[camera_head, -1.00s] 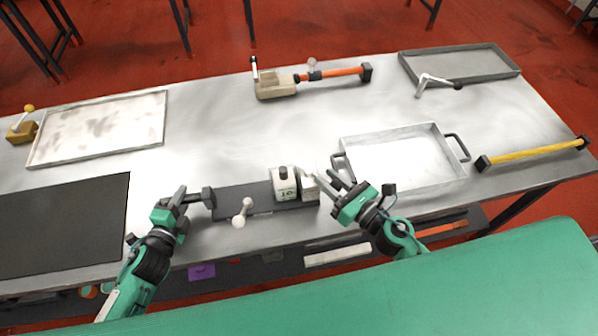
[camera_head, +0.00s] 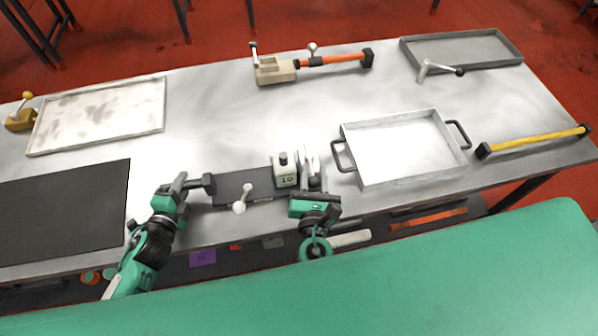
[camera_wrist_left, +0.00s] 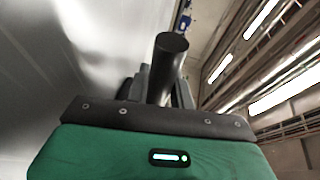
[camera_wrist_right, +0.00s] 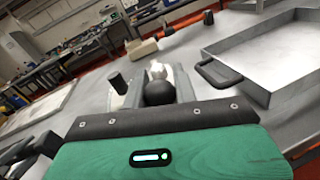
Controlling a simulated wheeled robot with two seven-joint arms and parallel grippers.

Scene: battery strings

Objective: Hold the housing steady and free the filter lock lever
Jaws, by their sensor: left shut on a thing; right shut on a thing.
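The housing is a dark grey base (camera_head: 228,185) with a white block (camera_head: 286,176) marked 10 and topped by a black knob. My left gripper (camera_head: 207,184) is shut on a black cylindrical handle at the housing's left end; the handle (camera_wrist_left: 165,62) stands between the fingers in the left wrist view. My right gripper (camera_head: 313,183) is at the housing's right end, just right of the block. In the right wrist view it is shut on a black ball knob (camera_wrist_right: 159,92), seemingly the lock lever's. Pale lever parts (camera_head: 310,158) show beyond; its pivot is hidden.
A small white-knobbed lever (camera_head: 241,200) stands on the base's front. A handled metal tray (camera_head: 344,150) lies close right of my right gripper. A yellow bar (camera_head: 535,143), a tan block (camera_head: 272,72) with an orange bar, and flat trays lie around. The table's middle is clear.

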